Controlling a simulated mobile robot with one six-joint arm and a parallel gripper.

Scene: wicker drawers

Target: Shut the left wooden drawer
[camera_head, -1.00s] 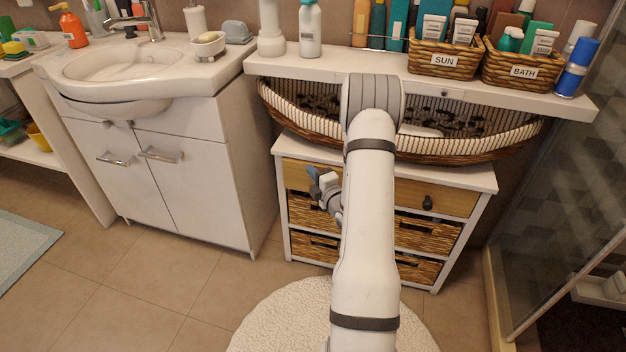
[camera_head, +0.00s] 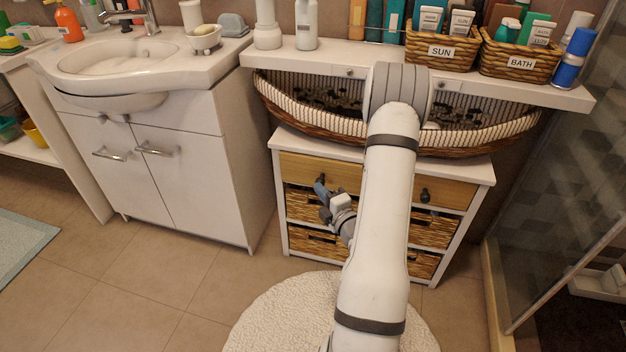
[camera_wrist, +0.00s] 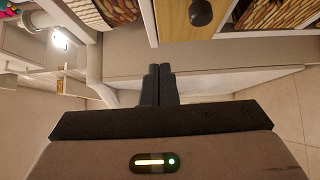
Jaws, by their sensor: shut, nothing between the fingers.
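The left wooden drawer (camera_head: 298,167) is in the top row of the white cabinet, with a light wood front and a dark knob. In the head view its front looks about level with the cabinet face, but a small gap cannot be ruled out. My gripper (camera_head: 321,188) is in front of this drawer, near its knob; contact cannot be told. In the wrist view my gripper's fingers (camera_wrist: 158,84) are together and empty. A wooden drawer front (camera_wrist: 176,22) with a dark knob (camera_wrist: 200,12) shows above them; which drawer it is cannot be told.
The right wooden drawer (camera_head: 446,193) is partly behind my arm. Wicker drawers (camera_head: 318,242) sit below. A large striped-lined basket (camera_head: 480,135) lies on the cabinet under a white shelf (camera_head: 335,66). The white sink cabinet (camera_head: 210,180) stands to the left. A round rug (camera_head: 270,320) lies in front.

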